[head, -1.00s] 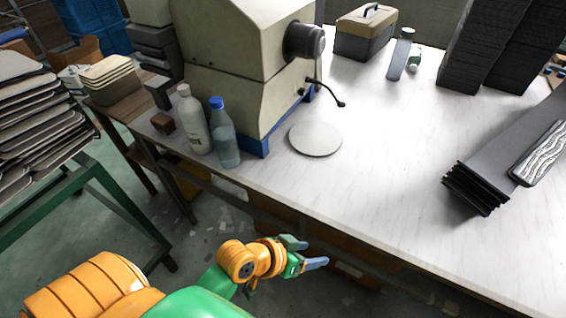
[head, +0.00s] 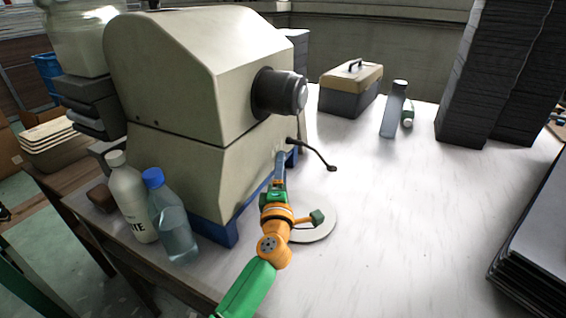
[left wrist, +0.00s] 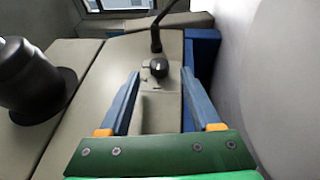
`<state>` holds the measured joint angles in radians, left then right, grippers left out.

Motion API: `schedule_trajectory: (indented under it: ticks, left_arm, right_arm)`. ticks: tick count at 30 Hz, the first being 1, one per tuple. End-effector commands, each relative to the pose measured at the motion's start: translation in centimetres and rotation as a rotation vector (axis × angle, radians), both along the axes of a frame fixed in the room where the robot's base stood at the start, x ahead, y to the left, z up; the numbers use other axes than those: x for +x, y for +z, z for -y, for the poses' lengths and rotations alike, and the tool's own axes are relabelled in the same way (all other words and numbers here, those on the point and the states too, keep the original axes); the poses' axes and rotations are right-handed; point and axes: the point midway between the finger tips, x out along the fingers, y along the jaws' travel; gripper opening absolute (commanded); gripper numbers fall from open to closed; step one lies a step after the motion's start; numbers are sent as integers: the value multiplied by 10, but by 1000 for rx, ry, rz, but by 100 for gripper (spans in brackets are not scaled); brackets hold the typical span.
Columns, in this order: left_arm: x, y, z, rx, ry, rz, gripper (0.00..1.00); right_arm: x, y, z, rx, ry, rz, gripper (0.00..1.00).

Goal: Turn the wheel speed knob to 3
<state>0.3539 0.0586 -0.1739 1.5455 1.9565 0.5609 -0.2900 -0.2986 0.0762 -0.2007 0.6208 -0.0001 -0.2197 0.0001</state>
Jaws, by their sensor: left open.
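The knob (left wrist: 159,68) is small, round and black with a pale mark, on the lower front of a beige machine (head: 190,75). I take it for the wheel speed knob; its numbers are too small to read. My left gripper (left wrist: 160,74) is open, its two blue fingers on either side of the knob in the left wrist view. I cannot tell whether they touch it. In the head view my left gripper (head: 281,160) reaches up to the machine's front and hides the knob. My right gripper is in neither view.
A black bent lever (head: 315,153) sticks out just above the knob's place. A dark cylinder (head: 280,92) juts out higher up. A round pale disc (head: 325,222) lies below my left gripper. Two bottles (head: 172,225) stand at the left.

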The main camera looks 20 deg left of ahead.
Motion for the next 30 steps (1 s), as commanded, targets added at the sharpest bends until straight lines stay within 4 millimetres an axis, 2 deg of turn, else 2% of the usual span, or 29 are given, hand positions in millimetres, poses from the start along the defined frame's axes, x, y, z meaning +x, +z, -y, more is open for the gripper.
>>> schedule_trajectory:
  ticks: [3,6,14,17,21,22,26,30]
  left_arm:
    - [20,1,-8,1,1,1,65]
    - [31,3,-12,1,0,2,65]
    - [34,5,-13,0,-1,1,65]
    - [34,5,-13,0,-1,1,43]
    - [34,5,-13,1,-1,2,5]
    - [34,5,-13,1,-1,2,0]
    - [34,6,-13,1,-1,1,0]
    - [34,12,-13,2,-2,-18,0]
  right_arm:
    - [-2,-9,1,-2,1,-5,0]
    - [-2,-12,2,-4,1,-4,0]
    - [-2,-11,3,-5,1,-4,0]
    - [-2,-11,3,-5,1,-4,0]
    - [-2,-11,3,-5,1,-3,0]
    - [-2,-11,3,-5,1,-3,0]
    - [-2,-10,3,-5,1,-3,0]
    - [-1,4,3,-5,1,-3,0]
